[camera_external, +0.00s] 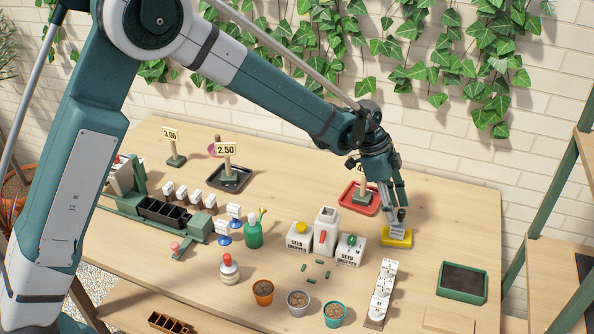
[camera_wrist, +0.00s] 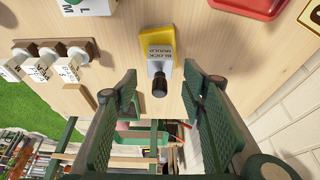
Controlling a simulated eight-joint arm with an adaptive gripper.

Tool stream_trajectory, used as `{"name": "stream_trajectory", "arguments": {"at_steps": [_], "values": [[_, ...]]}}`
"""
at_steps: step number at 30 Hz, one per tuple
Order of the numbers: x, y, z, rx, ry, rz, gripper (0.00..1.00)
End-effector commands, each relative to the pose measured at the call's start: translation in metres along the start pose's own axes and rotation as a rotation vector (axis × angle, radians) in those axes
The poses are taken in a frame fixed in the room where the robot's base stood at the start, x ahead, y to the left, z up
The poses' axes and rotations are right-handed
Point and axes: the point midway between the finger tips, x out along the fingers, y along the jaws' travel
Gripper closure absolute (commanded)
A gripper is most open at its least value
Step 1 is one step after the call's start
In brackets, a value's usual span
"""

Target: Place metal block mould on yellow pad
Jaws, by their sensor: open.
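The metal block mould (camera_wrist: 161,51) is a grey block lettered "BLOCK MOULD" with a dark knob handle. It rests on the yellow pad (camera_wrist: 152,36), whose yellow edges show around it. In the external view the mould (camera_external: 396,231) and the yellow pad (camera_external: 398,242) are at the right of the table. My gripper (camera_external: 396,199) is just above the mould, pointing down. In the wrist view my gripper (camera_wrist: 159,75) is open, with its two green fingers apart and nothing between them gripped. The dark knob appears between the fingers' directions, apart from both.
A red tray (camera_external: 373,208) with a price sign is behind the pad. Seed droppers (camera_external: 349,250) stand to the left. A rack of white labelled blocks (camera_external: 383,291) is in front, and a green soil tray (camera_external: 463,283) is at right. Bare table lies right of the pad.

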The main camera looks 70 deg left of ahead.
Motion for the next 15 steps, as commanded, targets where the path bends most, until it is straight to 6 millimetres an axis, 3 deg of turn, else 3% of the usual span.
{"name": "stream_trajectory", "arguments": {"at_steps": [9, 15], "values": [[-0.045, 0.000, -0.001, 0.001, 0.000, 0.000, 0.59], [-0.058, 0.000, 0.000, 0.001, 0.000, 0.000, 0.59]]}}
